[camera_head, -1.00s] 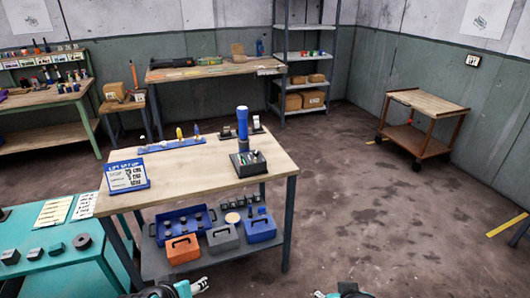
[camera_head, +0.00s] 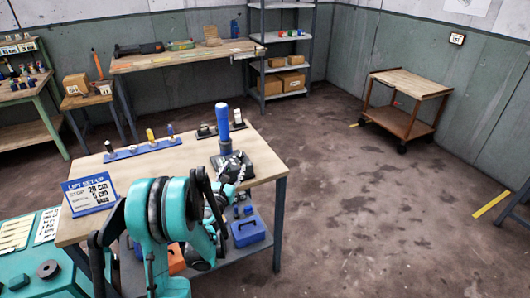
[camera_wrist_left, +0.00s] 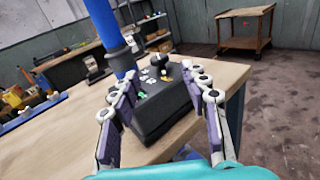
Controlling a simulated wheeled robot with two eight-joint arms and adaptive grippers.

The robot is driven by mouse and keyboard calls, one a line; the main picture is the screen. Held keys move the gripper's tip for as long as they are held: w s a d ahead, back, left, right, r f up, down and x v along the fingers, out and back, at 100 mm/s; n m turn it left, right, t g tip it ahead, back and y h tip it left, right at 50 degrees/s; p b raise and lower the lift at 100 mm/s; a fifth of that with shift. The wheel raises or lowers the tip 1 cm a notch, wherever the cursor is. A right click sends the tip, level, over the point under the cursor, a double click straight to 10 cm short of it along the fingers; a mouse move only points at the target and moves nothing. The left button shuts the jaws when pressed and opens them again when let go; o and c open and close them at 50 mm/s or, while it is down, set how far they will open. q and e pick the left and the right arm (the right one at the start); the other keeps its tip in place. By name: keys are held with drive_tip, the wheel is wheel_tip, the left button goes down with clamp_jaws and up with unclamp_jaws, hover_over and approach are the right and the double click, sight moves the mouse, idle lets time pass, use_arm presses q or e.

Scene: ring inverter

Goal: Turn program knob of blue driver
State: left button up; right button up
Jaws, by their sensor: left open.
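The blue driver (camera_head: 222,122) stands upright near the right end of the wooden worktable, by a black box (camera_head: 243,163). In the left wrist view its blue shaft (camera_wrist_left: 104,28) rises at the left, behind the black box (camera_wrist_left: 165,108). The box top carries small white, green and yellow parts and a dark knob-like part (camera_wrist_left: 187,64); I cannot tell which is the program knob. My left gripper (camera_head: 232,172) is open, with its fingers apart on either side of the box in the wrist view (camera_wrist_left: 163,84). Nothing is held. My right gripper is not in view.
A blue and white sign (camera_head: 90,194) stands at the table's left. A blue rack (camera_head: 142,150) with several tools lies along the back edge. A blue toolbox (camera_head: 247,231) sits on the lower shelf. A wooden cart (camera_head: 408,84) stands far right; the floor between is clear.

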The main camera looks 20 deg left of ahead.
sight(239, 157)
use_arm(q)
drive_tip(key=shift+w+a+f+n, duration=0.15)
drive_tip(key=shift+w+n, duration=0.1)
drive_tip(key=shift+w, duration=0.1)
drive_tip(key=shift+w+a+f+n, duration=0.1)
drive_tip(key=shift+w+f+n, duration=0.05)
drive_tip(key=shift+w+n, duration=0.15)
drive_tip(key=w+b, duration=0.1)
drive_tip(key=w, duration=0.2)
drive_tip(key=w+a, duration=0.1)
drive_tip(key=w, duration=0.2)
drive_tip(key=shift+a+b, duration=0.1)
drive_tip(key=shift+b, duration=0.3)
drive_tip(key=shift+w+r, duration=0.1)
drive_tip(key=shift+w, duration=0.3)
clamp_jaws()
